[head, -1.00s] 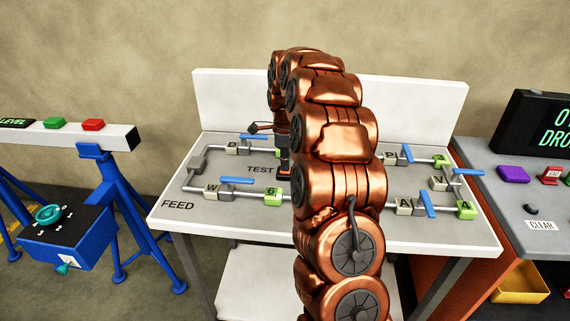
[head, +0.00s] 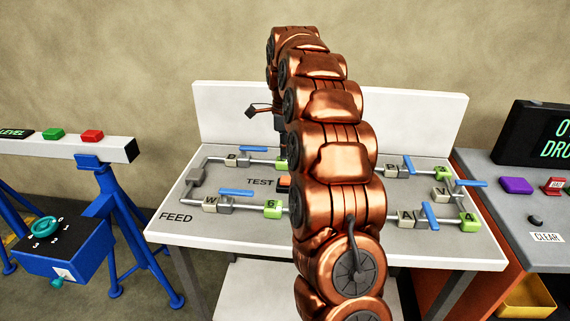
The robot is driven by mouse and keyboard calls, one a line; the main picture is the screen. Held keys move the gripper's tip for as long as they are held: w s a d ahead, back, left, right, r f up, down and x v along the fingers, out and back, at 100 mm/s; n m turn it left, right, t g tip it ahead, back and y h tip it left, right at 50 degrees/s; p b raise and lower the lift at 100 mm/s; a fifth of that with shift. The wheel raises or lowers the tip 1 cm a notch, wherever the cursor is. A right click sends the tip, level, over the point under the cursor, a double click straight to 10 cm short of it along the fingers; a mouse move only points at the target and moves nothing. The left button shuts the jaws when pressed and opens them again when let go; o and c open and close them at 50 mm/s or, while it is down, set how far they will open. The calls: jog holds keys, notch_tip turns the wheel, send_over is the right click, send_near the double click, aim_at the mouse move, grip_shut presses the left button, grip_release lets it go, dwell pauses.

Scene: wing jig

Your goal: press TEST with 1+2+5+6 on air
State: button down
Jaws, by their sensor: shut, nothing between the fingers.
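The orange TEST button (head: 284,181) sits on the grey panel (head: 330,237), right of its TEST label, partly covered by my arm. My gripper (head: 281,143) is above and behind the button, shut and empty, partly hidden by my arm. Blue handles at upper left (head: 263,164) and lower left (head: 236,193) lie along their pipes. Blue handles at upper right (head: 409,167) and lower right (head: 429,213) stand across theirs. Another handle (head: 465,183) lies across the far-right pipe. Green blocks show at left (head: 272,209) and right (head: 467,219); their marks are hard to read.
A white backboard (head: 420,120) rises behind the panel. A blue stand with a dial box (head: 45,245) is at left. A grey console (head: 520,210) with purple and red buttons and a dark display (head: 545,130) is close at right. My arm hides the panel's middle.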

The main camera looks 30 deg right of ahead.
notch_tip(320, 180, up, 5)
jog(key=shift+r+b, duration=0.1)
jog(key=shift+b, duration=0.3)
dwell(1.4)
jog(key=s+a+n, duration=1.3)
jog(key=s+a, duration=0.1)
jog(key=a, duration=0.2)
jog(key=s+a+f+n, duration=0.2)
jog(key=s+f+n, duration=0.1)
jog(key=s, duration=0.5)
jog(key=s+a+f+n+g+p, duration=0.1)
jog(key=s+a+f+n, duration=0.2)
jog(key=s, duration=0.5)
jog(key=s+a+f+n, duration=0.3)
jog(key=s+f+n, duration=0.1)
jog(key=s+n, duration=0.3)
jog(key=shift+s+f+g+p, duration=0.15)
jog(key=shift+s+g+p, duration=0.25)
jog(key=shift+s, duration=0.2)
